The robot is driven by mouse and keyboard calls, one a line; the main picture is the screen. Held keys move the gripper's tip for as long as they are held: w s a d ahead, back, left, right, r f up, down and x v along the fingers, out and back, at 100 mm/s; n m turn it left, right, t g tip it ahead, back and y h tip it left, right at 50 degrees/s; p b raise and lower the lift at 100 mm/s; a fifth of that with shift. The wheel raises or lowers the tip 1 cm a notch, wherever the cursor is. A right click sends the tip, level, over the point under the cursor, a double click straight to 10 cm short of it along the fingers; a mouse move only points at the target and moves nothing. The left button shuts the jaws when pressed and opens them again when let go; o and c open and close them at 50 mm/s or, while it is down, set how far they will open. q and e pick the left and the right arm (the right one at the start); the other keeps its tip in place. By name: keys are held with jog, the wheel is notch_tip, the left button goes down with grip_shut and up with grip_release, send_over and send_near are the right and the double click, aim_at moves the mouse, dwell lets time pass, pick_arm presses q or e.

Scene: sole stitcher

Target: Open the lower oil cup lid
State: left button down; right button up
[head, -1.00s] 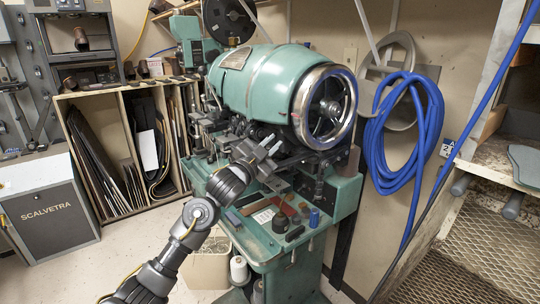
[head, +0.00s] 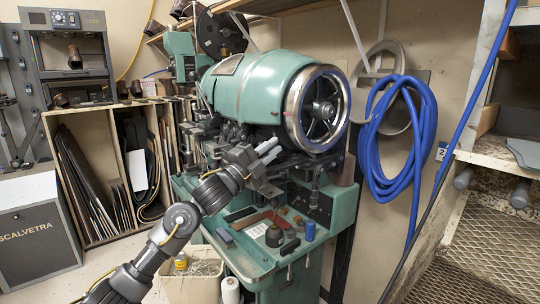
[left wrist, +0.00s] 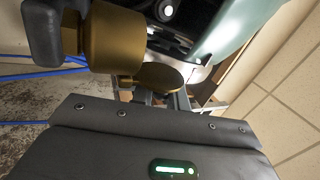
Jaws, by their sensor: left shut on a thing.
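In the left wrist view a brass oil cup (left wrist: 118,40) is near the top, beside a dark rounded part. A flat brass lid (left wrist: 160,77) lies just beside and below it in the picture, near my left fingertips. My left gripper (head: 268,168) is in front of the green stitching machine (head: 262,88), below its drum and left of its handwheel. It appears shut on the lid, though the contact itself is mostly hidden behind the gripper body in the wrist view. The oil cup cannot be made out in the head view. My right gripper is not in view.
The machine's lower shelf (head: 248,250) holds several small tools and a blue spool (head: 310,231). A large handwheel (head: 318,108) stands close above right of my left gripper. A blue hose (head: 400,140) hangs on the wall at right.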

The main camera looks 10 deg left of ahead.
pick_arm(q)
jog(key=shift+s+d+m+h, duration=0.1)
jog(key=shift+m+h, duration=0.2)
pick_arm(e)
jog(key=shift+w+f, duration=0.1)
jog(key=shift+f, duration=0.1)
